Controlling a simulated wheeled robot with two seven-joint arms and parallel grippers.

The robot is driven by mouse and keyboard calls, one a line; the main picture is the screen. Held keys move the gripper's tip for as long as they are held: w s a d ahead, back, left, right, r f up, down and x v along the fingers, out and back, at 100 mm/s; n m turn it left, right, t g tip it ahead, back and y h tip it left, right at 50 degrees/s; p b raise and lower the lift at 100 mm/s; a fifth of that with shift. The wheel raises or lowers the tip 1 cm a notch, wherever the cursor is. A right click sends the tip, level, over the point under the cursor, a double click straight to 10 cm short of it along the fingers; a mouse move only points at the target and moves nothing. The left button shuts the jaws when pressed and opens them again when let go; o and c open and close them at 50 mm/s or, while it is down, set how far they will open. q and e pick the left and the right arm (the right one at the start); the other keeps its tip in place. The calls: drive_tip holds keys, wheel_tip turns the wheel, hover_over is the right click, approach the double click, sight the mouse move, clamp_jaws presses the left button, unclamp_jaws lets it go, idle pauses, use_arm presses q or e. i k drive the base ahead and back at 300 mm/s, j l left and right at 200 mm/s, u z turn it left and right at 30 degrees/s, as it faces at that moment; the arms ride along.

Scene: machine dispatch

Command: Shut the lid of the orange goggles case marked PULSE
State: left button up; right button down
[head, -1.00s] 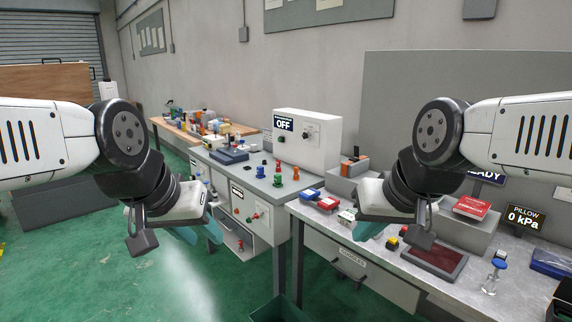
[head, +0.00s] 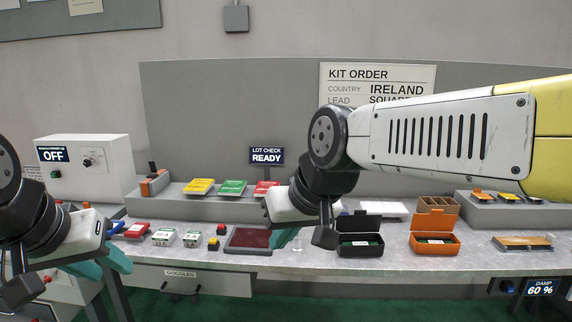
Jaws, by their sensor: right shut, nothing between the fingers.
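The orange goggles case (head: 435,243) stands on the grey workbench, right of centre in the head view. Its lid stands up open at the back, and something green and dark lies inside. The PULSE mark is too small to read. My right gripper (head: 287,237) is left of the case, above the bench by a dark red pad, shut and empty. It is apart from the case. My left gripper (head: 116,261) is at the far left, by the bench's left front; I cannot tell whether its fingers are open.
An open black case (head: 360,243) stands left of the orange one, close to my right wrist. A tray (head: 523,243) lies to the right. Yellow, green and red boxes (head: 232,188) sit on a raised shelf. The dark red pad (head: 248,239) lies left of centre.

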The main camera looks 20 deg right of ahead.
sight(435, 220)
drive_tip(key=z, duration=1.4)
drive_tip(key=i+l+u, duration=0.1)
drive_tip(key=i+l, duration=0.15)
drive_tip(key=l, duration=0.15)
drive_tip(key=i+l, duration=0.25)
drive_tip(key=l, duration=0.2)
drive_tip(key=j+u, duration=0.05)
